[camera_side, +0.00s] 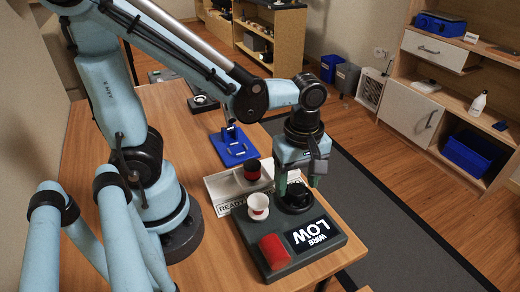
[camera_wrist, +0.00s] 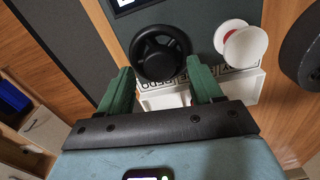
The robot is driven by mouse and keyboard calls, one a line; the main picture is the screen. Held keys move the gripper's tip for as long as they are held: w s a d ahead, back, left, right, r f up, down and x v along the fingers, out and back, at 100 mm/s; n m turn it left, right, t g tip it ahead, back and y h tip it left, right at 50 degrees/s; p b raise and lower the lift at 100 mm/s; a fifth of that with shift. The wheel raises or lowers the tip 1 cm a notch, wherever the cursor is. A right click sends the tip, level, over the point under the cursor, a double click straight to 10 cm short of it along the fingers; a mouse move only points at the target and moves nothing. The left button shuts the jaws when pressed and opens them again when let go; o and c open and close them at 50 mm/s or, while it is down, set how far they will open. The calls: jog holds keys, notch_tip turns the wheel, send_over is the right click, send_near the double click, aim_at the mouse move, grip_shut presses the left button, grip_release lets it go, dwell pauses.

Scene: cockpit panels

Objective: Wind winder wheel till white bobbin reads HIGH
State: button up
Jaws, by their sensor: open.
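The winder wheel (camera_side: 296,198) is black and sits on a dark grey base (camera_side: 290,262). My gripper (camera_side: 298,182) is open above the wheel in the side view. In the wrist view the wheel (camera_wrist: 160,53) shows just beyond and between the green fingers (camera_wrist: 160,82); I cannot tell whether they touch it. The white bobbin (camera_side: 258,206) stands on the base beside the wheel, with a red band around it; it also shows in the wrist view (camera_wrist: 232,38). A red cylinder (camera_side: 275,251) lies beside the display.
A white tray (camera_side: 222,191) labelled "READY" lies behind the base and holds a black and red bobbin (camera_side: 252,170). A blue stand (camera_side: 235,147) is farther back on the wooden table (camera_side: 110,125). Shelves and cabinets stand across the room, clear of the table.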

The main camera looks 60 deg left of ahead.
jog(key=shift+f, duration=0.65)
jog(key=shift+c, duration=0.5)
jog(key=c, duration=1)
